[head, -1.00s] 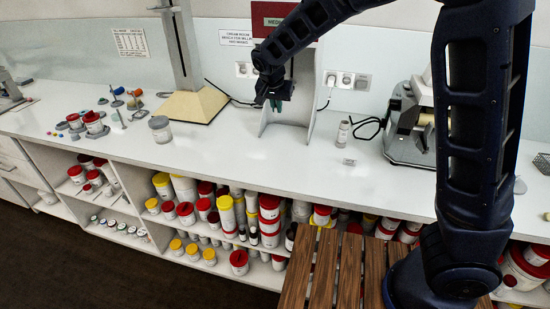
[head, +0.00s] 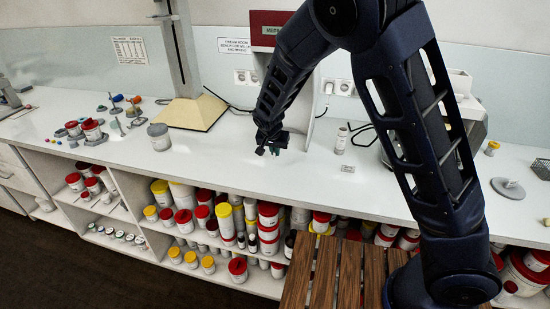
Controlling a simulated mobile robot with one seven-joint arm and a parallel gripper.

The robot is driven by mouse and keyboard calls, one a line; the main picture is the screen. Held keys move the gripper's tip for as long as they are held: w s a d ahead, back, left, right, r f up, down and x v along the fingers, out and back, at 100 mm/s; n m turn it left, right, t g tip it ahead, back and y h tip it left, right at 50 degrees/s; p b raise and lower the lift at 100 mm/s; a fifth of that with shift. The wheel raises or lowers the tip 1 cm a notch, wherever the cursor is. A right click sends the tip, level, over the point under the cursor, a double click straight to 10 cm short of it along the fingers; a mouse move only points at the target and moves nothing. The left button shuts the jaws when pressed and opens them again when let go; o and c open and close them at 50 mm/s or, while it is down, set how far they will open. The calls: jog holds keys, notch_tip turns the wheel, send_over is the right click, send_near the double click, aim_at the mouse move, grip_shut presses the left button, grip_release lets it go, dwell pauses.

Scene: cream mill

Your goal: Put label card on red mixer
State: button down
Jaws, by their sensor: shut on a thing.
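The red mixer (head: 268,17) stands at the back of the bench, with a red top and pale side panels; my arm hides much of it. My gripper (head: 268,151) is low over the bench in front of the mixer, apart from it. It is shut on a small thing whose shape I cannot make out.
A grey-lidded tub (head: 159,137) and a stand with a yellowish base (head: 190,113) are to the left. My arm covers the machine at the right. The bench between tub and gripper is clear.

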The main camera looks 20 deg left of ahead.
aim_at(275, 157)
jog(key=shift+f, duration=1.65)
jog(key=shift+f, duration=0.1)
jog(key=c, duration=1.6)
grip_release()
jog(key=v, duration=1.2)
